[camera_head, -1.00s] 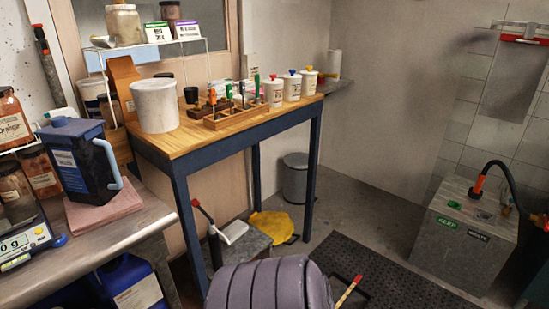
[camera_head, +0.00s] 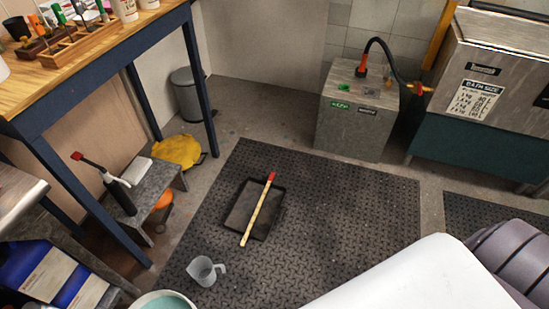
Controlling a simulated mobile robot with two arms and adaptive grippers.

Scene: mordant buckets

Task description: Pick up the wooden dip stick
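The wooden dip stick (camera_head: 256,213) is a pale, thin stick with a red end. It lies on a dark shallow tray (camera_head: 268,217) on the floor mat, in the middle of the head view. Its red end points away from me and slightly right, and its pale near end reaches over the tray's front edge. Neither of my grippers is in view. A white and purple-grey body at the bottom right appears to be part of me, with no fingers showing.
A clear jug (camera_head: 204,271) and a bucket of teal liquid (camera_head: 164,301) stand near the bottom edge. A low stool (camera_head: 160,180) and blue-legged table (camera_head: 60,178) are left. A grey box (camera_head: 352,122) stands behind. The black mat (camera_head: 345,205) is clear right of the tray.

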